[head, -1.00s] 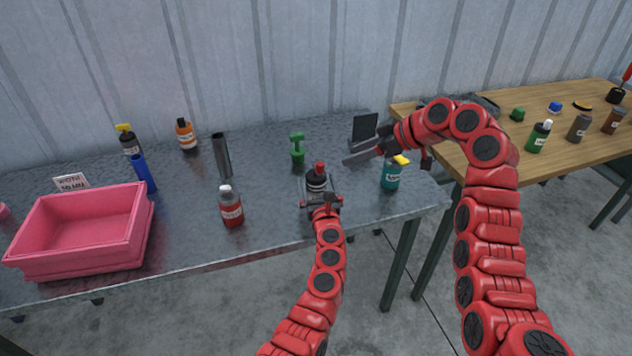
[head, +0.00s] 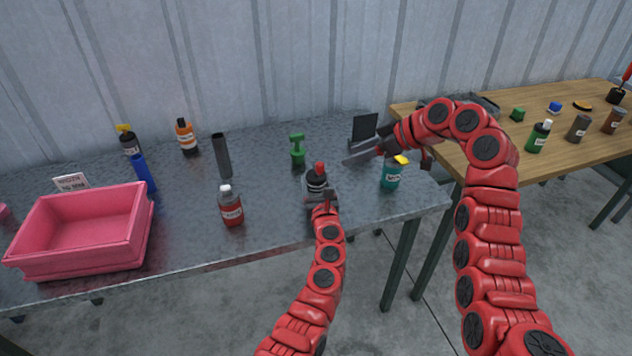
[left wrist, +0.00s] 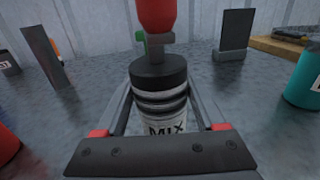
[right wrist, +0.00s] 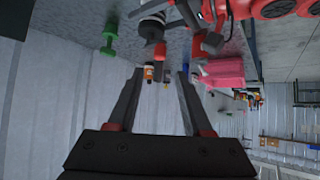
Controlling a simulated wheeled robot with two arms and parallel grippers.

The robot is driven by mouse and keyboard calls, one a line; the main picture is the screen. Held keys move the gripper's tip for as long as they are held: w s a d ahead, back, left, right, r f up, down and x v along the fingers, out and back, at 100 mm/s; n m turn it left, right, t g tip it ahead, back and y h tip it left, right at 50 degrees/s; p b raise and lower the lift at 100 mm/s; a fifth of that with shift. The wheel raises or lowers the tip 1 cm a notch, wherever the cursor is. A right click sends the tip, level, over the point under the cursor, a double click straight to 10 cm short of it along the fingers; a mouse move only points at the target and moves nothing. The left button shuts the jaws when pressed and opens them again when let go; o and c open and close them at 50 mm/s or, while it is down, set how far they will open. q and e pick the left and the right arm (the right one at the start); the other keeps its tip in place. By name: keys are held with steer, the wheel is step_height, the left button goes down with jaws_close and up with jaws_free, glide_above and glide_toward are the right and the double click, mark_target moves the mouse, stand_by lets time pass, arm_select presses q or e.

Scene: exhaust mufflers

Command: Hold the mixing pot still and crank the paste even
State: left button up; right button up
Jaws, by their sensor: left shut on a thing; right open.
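The mixing pot (head: 316,184) is a small dark and white ribbed pot with a black lid and a red crank knob (head: 320,167). It stands upright near the front edge of the metal table. In the left wrist view the pot (left wrist: 160,103) shows a "MIX" label between the fingers. My left gripper (head: 319,196) is shut on the pot from the front. My right gripper (head: 350,160) is open and empty, behind and right of the pot. In the right wrist view the pot (right wrist: 152,28) and red knob (right wrist: 160,49) appear beyond the open fingers.
A teal bottle (head: 391,175) stands right of the pot, a red bottle (head: 231,208) left, and a green object (head: 297,150) behind. A dark upright plate (head: 364,129) is near my right gripper. A pink bin (head: 80,232) sits far left. The metal table (head: 265,215) is clear between these.

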stand_by(0.4)
steer(key=shift+o, duration=0.7)
steer(key=t+y, duration=0.3)
steer(key=y, duration=0.4)
glide_toward(320, 167)
steer(key=x, duration=0.7)
steer(key=w+f+x, duration=0.1)
steer(key=x, duration=0.2)
jaws_close()
